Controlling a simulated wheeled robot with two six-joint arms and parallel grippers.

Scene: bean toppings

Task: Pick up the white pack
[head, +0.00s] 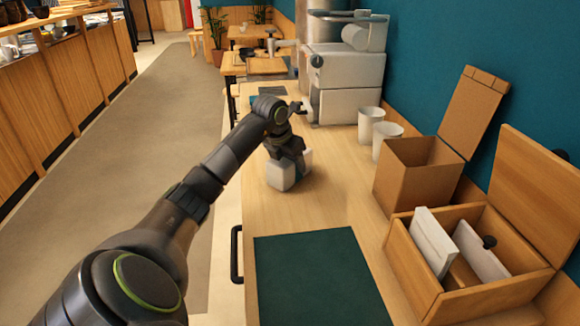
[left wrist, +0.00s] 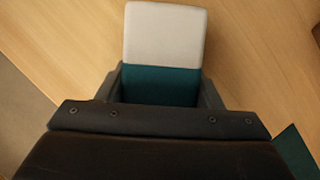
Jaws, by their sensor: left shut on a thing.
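The white pack (head: 281,175) is on or just above the wooden counter (head: 333,209), under my left gripper (head: 293,157) in the head view. In the left wrist view the white pack (left wrist: 164,35) has a white end and a teal band, and the band sits between the fingers of my left gripper (left wrist: 160,88). The left gripper is shut on the pack. I cannot tell whether the pack touches the counter. My right gripper is not in view.
A dark green mat (head: 320,280) lies nearer on the counter. To the right are an open cardboard box (head: 405,182), an open wooden box (head: 415,272) with white packs, and two white cups (head: 385,138). A grey machine (head: 343,80) stands behind.

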